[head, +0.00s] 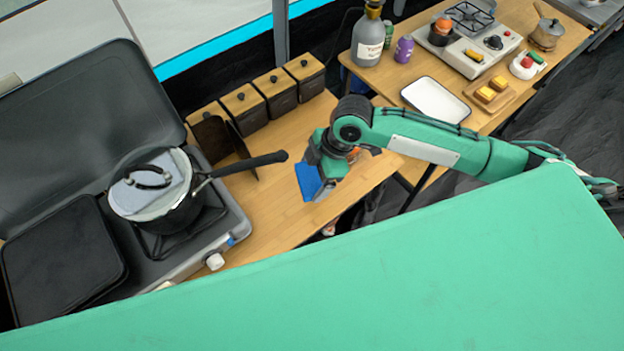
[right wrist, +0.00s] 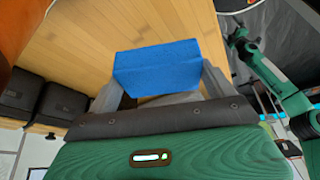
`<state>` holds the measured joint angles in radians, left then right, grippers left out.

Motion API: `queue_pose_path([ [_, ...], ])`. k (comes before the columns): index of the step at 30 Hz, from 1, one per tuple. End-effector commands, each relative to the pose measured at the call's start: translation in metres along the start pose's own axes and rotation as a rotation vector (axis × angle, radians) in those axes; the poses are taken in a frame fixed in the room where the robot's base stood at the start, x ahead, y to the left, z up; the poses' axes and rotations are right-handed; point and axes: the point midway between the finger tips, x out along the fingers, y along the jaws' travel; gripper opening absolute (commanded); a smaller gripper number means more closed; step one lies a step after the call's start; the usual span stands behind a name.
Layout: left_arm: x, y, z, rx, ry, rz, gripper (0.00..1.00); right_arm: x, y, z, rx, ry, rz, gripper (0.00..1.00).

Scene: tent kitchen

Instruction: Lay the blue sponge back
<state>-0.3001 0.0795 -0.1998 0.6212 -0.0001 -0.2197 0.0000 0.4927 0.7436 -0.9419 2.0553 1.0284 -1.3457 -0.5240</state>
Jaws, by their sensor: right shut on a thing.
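The blue sponge (head: 308,182) is in my right gripper (head: 320,186), over the right part of the wooden counter in the head view. In the right wrist view the sponge (right wrist: 157,68) sits between the two grey fingers of the right gripper (right wrist: 160,88), which are shut on it. Wooden counter surface shows behind the sponge. I cannot tell whether the sponge touches the counter.
A camping stove (head: 240,222) carries a lidded pot (head: 180,212), its black handle reaching right. Several wooden-lidded canisters (head: 243,108) line the counter's back. A second table holds a white tray (head: 435,100) and a burner (head: 470,52). Bare counter (head: 262,205) lies between stove and gripper.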

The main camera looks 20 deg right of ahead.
Motion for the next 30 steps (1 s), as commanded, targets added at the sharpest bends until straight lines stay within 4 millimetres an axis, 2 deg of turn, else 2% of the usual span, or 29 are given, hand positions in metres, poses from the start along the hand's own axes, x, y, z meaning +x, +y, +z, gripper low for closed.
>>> queue_pose_path([
  [3, -0.005, 0.002, 0.013, 0.000, -0.018, 0.002, 1.00, 0.011, 0.000, 0.005, 0.001, 0.001, 0.000, 0.67],
  [6, -0.006, 0.002, 0.017, 0.000, -0.023, 0.003, 1.00, 0.018, 0.000, 0.007, 0.001, 0.001, 0.000, 0.67],
  [10, -0.010, 0.001, 0.010, 0.000, -0.016, 0.001, 1.00, 0.032, 0.000, 0.014, 0.002, 0.000, -0.002, 0.67],
  [15, -0.013, -0.001, -0.007, 0.000, 0.007, -0.001, 1.00, 0.049, 0.000, 0.021, 0.000, 0.000, 0.000, 0.67],
  [24, -0.012, -0.001, -0.005, 0.000, 0.005, -0.001, 1.00, 0.052, 0.000, 0.022, 0.000, 0.000, 0.001, 0.67],
  [25, -0.012, -0.001, -0.004, 0.000, 0.004, -0.001, 1.00, 0.052, 0.000, 0.022, 0.000, 0.000, 0.002, 0.89],
  [26, -0.012, -0.001, -0.004, 0.000, 0.003, -0.001, 1.00, 0.052, 0.000, 0.022, 0.000, 0.000, 0.002, 0.95],
  [27, -0.012, -0.001, -0.003, 0.000, 0.001, 0.000, 1.00, 0.052, 0.000, 0.022, 0.000, 0.000, 0.002, 1.00],
  [30, -0.012, 0.000, -0.001, 0.000, -0.001, 0.000, 1.00, 0.052, 0.000, 0.022, 0.000, 0.000, 0.002, 1.00],
])
